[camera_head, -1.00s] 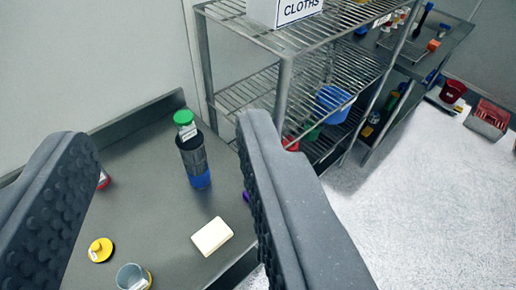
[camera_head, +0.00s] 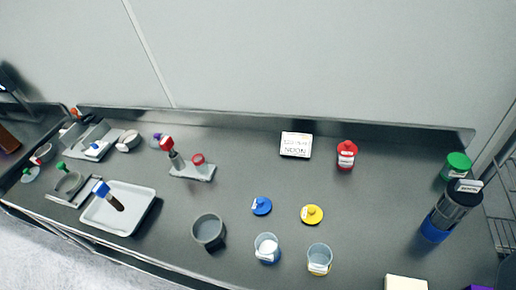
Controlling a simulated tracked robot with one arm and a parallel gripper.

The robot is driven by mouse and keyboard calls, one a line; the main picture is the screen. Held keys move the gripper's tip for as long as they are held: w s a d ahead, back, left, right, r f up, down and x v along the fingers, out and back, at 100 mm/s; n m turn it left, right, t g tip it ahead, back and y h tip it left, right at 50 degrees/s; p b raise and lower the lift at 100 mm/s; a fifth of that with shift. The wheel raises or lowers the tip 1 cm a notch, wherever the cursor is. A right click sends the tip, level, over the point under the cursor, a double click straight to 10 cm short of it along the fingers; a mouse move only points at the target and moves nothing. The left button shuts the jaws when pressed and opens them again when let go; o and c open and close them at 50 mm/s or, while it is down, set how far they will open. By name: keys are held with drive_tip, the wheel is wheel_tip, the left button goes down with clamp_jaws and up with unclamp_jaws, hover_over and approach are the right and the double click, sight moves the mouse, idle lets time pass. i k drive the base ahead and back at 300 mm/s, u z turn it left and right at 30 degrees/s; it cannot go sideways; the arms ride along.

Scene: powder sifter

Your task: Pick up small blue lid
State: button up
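The small blue lid (camera_head: 261,206), a flat disc with a raised knob and a small white label, lies on the grey metal bench (camera_head: 250,165) near the middle of the view. A similar yellow lid (camera_head: 312,215) lies to its right. A clear cup with a blue base and a white label (camera_head: 267,248) stands just in front of the blue lid. A similar cup with a yellow base (camera_head: 319,259) stands to that cup's right. Nothing covers the blue lid. My gripper is not in view now.
A white sign (camera_head: 296,145) and red container (camera_head: 346,155) stand behind. A sifter-like cylinder (camera_head: 450,208) stands right. Bare bench lies behind the lid.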

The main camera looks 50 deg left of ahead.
sight(262, 205)
drive_tip(key=u, duration=0.85)
drive_tip(key=k, duration=0.65)
drive_tip(key=u, duration=0.05)
